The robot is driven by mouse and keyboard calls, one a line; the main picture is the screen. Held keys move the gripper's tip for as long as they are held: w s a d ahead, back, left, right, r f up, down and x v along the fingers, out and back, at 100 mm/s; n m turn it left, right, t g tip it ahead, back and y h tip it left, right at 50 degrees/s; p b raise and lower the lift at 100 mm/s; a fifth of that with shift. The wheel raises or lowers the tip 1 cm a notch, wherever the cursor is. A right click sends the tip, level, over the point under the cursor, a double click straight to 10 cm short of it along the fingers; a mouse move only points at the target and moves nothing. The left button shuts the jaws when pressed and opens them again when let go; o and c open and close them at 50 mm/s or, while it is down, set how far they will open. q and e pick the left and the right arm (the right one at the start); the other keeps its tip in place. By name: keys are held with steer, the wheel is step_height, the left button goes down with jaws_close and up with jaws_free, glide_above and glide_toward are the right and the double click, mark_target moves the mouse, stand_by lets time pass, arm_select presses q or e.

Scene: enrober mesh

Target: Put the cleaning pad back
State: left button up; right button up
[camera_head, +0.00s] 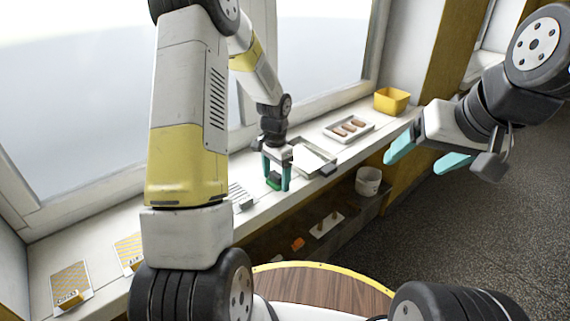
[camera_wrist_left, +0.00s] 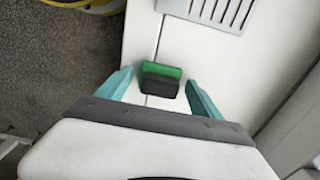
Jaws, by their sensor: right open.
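The cleaning pad looks like a small green and black block (camera_head: 274,181) on the white ledge under the window. It also shows in the left wrist view (camera_wrist_left: 161,86), green on the far side and dark on the near side. My left gripper (camera_head: 277,185) points down over the pad with one teal finger on each side. In the left wrist view a narrow gap shows between the pad and each finger, so the gripper is open around it. My right gripper (camera_head: 413,163) is open and empty, off to the right of the ledge.
On the ledge (camera_head: 215,185) are a slotted metal piece (camera_head: 243,199), a metal tray (camera_head: 314,158), a white tray (camera_head: 367,127) with brown bars, a yellow bin (camera_head: 391,101) and patterned cards (camera_head: 70,282). A white bucket (camera_head: 368,182) stands lower. The grey floor at right is open.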

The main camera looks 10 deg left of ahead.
mark_target(276, 173)
arm_select(q)
steer(key=s+r+n+t, duration=0.1)
steer(key=s+r, duration=0.1)
steer(key=r, duration=0.8)
steer(key=s+r, duration=0.3)
steer(key=r, duration=0.6)
steer(key=s+d+r+n+t+h, duration=0.1)
steer(key=s+r+n+t, duration=0.1)
steer(key=s, duration=0.7)
steer(key=s+d+r+n+t+h, duration=0.1)
steer(key=s+r+n+t, duration=0.2)
steer(key=s+r, duration=0.3)
steer(key=s+n, duration=0.1)
steer(key=s, duration=0.3)
steer(key=shift+r, duration=0.4)
